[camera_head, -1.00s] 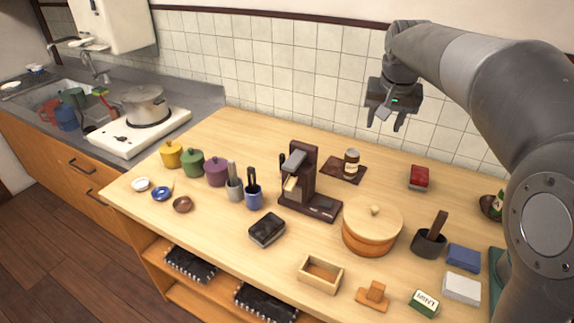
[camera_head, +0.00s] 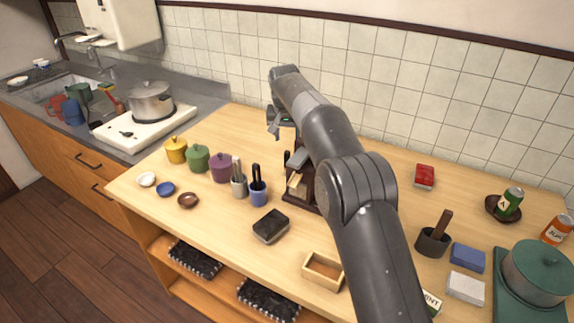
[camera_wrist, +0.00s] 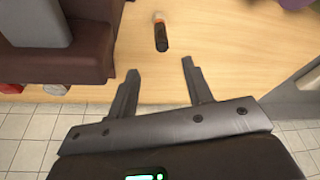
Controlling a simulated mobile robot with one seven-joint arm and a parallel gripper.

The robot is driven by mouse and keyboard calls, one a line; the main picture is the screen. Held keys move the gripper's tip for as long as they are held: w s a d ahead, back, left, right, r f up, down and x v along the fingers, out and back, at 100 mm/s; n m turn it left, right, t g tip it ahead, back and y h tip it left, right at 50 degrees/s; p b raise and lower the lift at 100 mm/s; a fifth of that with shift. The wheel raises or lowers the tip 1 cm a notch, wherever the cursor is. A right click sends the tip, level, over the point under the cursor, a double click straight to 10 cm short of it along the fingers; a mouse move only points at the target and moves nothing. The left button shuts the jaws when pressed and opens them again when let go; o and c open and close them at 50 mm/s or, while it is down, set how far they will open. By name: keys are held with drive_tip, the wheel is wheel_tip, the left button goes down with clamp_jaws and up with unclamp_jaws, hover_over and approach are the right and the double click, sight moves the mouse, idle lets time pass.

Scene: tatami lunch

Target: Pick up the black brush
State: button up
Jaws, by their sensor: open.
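A small dark stick with an orange band and a pale end, which looks like the black brush (camera_wrist: 161,36), is over the wooden table in the wrist view. I cannot tell whether it stands or lies. In the head view, a short black piece (camera_head: 286,158) shows just left of the dark brown machine (camera_head: 299,190); it may be the same brush. My gripper (camera_head: 275,128) is above the table, behind and left of the machine. In the wrist view my gripper (camera_wrist: 160,69) has its fingers apart, with nothing between them; the brush is beyond the fingertips.
The machine (camera_wrist: 85,35) is close on the left in the wrist view. A purple pot (camera_head: 221,168), a blue cup (camera_head: 258,194) with black-handled tools and a grey cup (camera_head: 239,187) stand left of it. The tiled wall (camera_head: 400,85) is behind. My arm hides part of the table.

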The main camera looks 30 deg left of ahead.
sight(287, 153)
drive_tip(key=x, duration=1)
drive_tip(key=shift+a+f, duration=0.2)
drive_tip(key=shift+f, duration=0.1)
drive_tip(key=shift+c, duration=0.3)
clamp_jaws()
drive_tip(key=shift+r, duration=0.1)
